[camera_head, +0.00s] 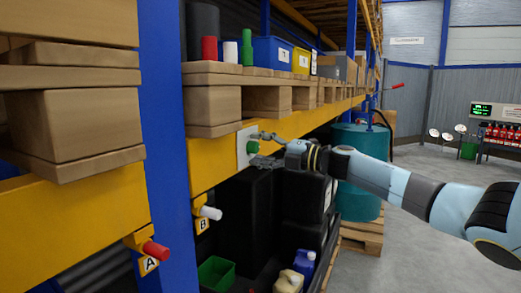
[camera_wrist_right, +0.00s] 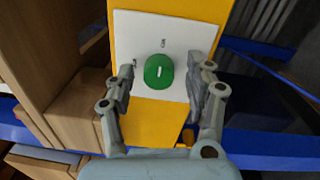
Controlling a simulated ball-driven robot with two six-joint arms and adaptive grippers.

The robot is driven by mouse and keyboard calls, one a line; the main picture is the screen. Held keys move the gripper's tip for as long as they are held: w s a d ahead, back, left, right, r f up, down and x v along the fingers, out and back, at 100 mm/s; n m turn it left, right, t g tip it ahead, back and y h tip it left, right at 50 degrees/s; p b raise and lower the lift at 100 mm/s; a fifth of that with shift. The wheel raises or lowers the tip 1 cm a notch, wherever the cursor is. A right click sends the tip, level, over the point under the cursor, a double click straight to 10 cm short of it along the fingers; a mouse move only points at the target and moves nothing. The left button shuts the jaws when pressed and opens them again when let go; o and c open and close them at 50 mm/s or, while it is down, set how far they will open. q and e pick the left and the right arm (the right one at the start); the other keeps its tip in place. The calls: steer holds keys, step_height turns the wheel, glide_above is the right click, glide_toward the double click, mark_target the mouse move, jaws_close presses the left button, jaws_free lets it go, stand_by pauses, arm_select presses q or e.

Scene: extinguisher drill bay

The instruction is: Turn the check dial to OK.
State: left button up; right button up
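The check dial is a round green knob (camera_head: 252,147) on a white plate (camera_head: 243,136) fixed to the yellow rack beam. My right gripper (camera_head: 266,149) is at the plate, fingers apart. In the wrist view its fingers stand on either side of the knob with gaps, apparently not touching it. My left gripper is not in view.
Below the beam are a white-handled tag B (camera_head: 205,212) and a red-handled tag A (camera_head: 153,252). Bins (camera_head: 270,50) and bottles sit on the shelf above. A blue post (camera_head: 165,130) stands left. Dark containers (camera_head: 250,215) and a teal drum (camera_head: 362,150) stand below and right.

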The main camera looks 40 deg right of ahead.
steer(key=v, duration=1.2)
stand_by(0.5)
